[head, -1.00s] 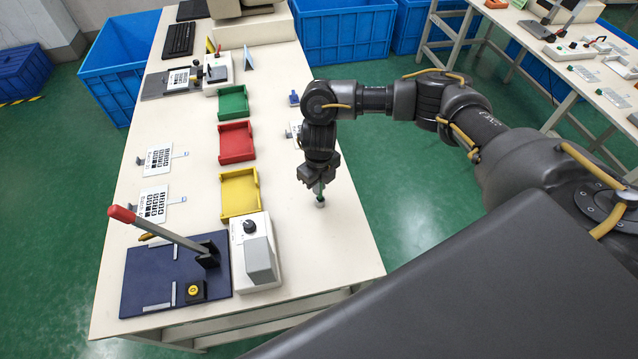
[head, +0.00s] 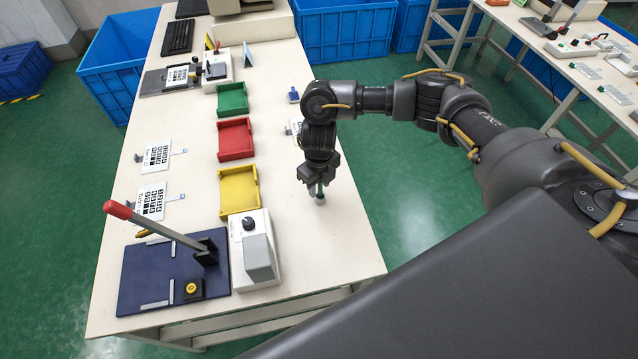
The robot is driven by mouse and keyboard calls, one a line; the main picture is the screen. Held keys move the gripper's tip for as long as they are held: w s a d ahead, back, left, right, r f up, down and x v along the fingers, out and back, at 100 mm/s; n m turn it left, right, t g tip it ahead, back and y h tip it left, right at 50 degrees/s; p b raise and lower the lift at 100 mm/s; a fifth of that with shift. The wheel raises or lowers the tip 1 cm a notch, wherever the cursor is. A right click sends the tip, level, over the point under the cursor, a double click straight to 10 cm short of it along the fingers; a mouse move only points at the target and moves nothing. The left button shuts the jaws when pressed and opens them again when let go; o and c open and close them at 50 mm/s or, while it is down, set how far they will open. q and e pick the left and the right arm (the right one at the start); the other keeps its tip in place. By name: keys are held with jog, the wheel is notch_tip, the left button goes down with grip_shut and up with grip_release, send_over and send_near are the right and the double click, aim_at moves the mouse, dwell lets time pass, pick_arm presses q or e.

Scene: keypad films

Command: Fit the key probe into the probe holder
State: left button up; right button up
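My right gripper (head: 316,184) points down near the right edge of the white table. It appears shut on a slim green-handled piece, which I take to be the key probe (head: 319,190); its upper part is hidden by the fingers. A small pale grey round piece, likely the probe holder (head: 320,201), shows on the table directly below the green part. The green piece meets or overlaps it in this view; I cannot tell how deep it sits. My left gripper is not in view.
Yellow (head: 239,191), red (head: 236,140) and green (head: 232,99) trays stand left of the gripper. A grey-white device (head: 256,255) and a blue press board with a red-tipped lever (head: 150,270) are at the near end. A small blue piece (head: 293,96) stands farther back.

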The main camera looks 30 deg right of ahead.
notch_tip(320, 180, up, 11)
jog(key=shift+f, duration=0.1)
dwell(0.4)
jog(key=shift+f, duration=0.1)
dwell(0.6)
